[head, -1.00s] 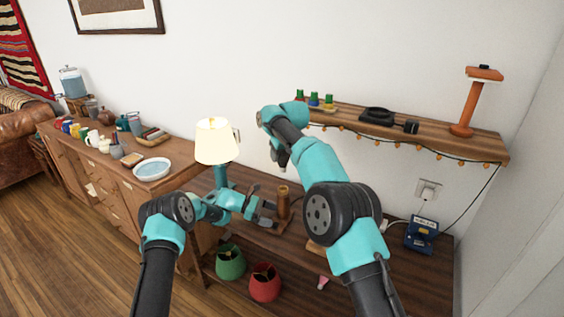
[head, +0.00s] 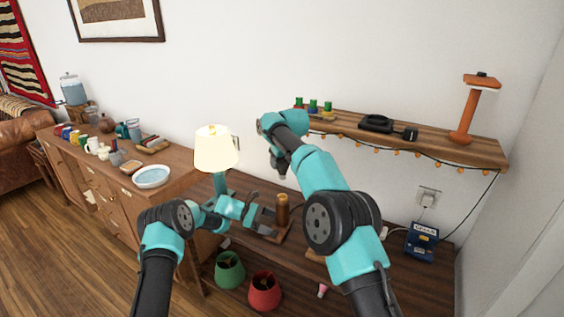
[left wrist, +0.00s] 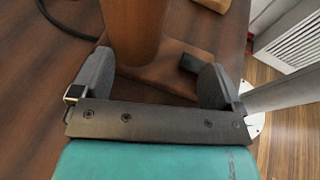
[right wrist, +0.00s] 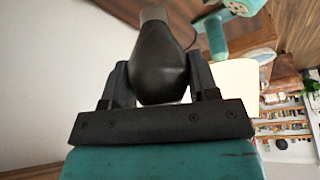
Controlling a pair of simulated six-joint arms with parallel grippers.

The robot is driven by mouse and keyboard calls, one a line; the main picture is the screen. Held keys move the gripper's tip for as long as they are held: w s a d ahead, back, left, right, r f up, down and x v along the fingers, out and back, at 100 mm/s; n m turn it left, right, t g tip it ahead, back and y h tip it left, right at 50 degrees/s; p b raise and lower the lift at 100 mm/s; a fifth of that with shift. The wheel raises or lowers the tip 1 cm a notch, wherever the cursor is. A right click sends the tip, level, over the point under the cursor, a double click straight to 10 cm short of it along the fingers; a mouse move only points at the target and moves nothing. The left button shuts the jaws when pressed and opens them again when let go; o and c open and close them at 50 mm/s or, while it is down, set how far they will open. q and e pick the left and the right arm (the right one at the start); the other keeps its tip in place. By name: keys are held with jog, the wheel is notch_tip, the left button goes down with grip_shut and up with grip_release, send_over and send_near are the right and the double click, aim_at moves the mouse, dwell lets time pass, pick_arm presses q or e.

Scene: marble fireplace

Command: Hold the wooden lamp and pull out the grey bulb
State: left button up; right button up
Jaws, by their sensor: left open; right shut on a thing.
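The wooden lamp (head: 283,212), a round brown post on a flat wooden base, stands upright on the low wooden shelf; its post also shows in the left wrist view (left wrist: 137,28). My left gripper (head: 267,220) is open beside the post, which stands just ahead of and between the fingers (left wrist: 148,62). The grey bulb (right wrist: 158,68) is dark and rounded, with a narrower end pointing away. My right gripper (right wrist: 158,85) is shut on it. In the head view my right gripper (head: 279,168) is above the lamp, with a gap; the bulb is barely visible there.
A lit table lamp (head: 216,150) stands behind and left of my left gripper. A wall shelf (head: 440,145) with an orange stand (head: 468,110) is at the right. A green pot (head: 229,270) and a red pot (head: 264,292) sit below. A blue box (head: 421,240) is at the right.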

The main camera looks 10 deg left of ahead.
pick_arm(q)
jog(key=v, duration=1.2)
pick_arm(e)
jog(key=shift+a, duration=0.1)
